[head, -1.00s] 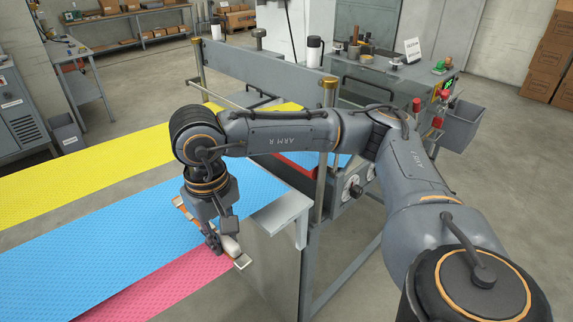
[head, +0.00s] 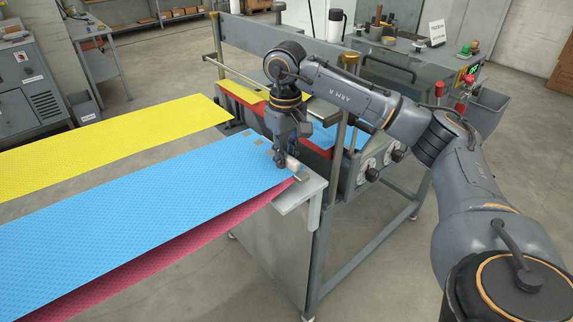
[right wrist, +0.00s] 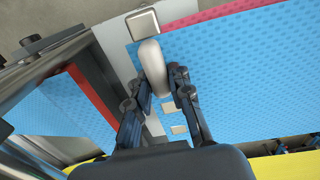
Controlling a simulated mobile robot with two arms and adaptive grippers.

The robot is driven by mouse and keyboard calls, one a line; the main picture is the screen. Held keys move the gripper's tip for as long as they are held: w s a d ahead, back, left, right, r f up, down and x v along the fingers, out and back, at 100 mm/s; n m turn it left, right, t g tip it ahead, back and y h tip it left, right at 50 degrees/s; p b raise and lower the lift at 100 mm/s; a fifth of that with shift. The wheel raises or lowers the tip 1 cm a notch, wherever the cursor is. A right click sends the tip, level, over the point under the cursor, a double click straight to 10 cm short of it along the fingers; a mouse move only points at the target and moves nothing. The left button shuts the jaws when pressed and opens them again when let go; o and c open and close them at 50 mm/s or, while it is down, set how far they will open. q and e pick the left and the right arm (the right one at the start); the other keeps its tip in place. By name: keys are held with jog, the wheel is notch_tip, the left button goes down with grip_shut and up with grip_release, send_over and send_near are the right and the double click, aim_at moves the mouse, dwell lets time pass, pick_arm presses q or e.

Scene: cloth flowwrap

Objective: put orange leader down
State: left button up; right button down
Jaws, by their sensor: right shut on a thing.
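My right gripper (head: 283,160) is at the end of the blue cloth (head: 130,220), by the corner of the grey table plate (head: 301,190). It is shut on a white rounded handle (head: 293,165). In the right wrist view the handle (right wrist: 153,66) lies between my two fingers (right wrist: 160,88), close over the blue cloth. A pale metal clip (right wrist: 142,23) sits at the handle's far end; smaller metal plates (right wrist: 171,130) lie along the cloth edge. I cannot make out an orange strip on the held part. My left gripper is out of view.
Pink cloth (head: 180,268) hangs under the blue one. A yellow cloth (head: 100,145) lies apart at the left. The machine frame, with a red edge (head: 318,150) and knobs (head: 372,174), stands just beyond my gripper. Open floor lies in front.

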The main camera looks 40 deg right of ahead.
aim_at(286, 179)
jog(key=shift+w+d+f, duration=0.1)
jog(key=shift+w+f, duration=0.05)
jog(key=shift+f, duration=0.05)
jog(key=f, duration=0.1)
jog(key=f+p, duration=0.1)
jog(key=f, duration=0.1)
jog(key=shift+w+d+p, duration=0.25)
jog(key=shift+p, duration=0.15)
jog(key=shift+f, duration=0.4)
jog(key=shift+f, duration=0.25)
jog(key=c, duration=1.2)
grip_release()
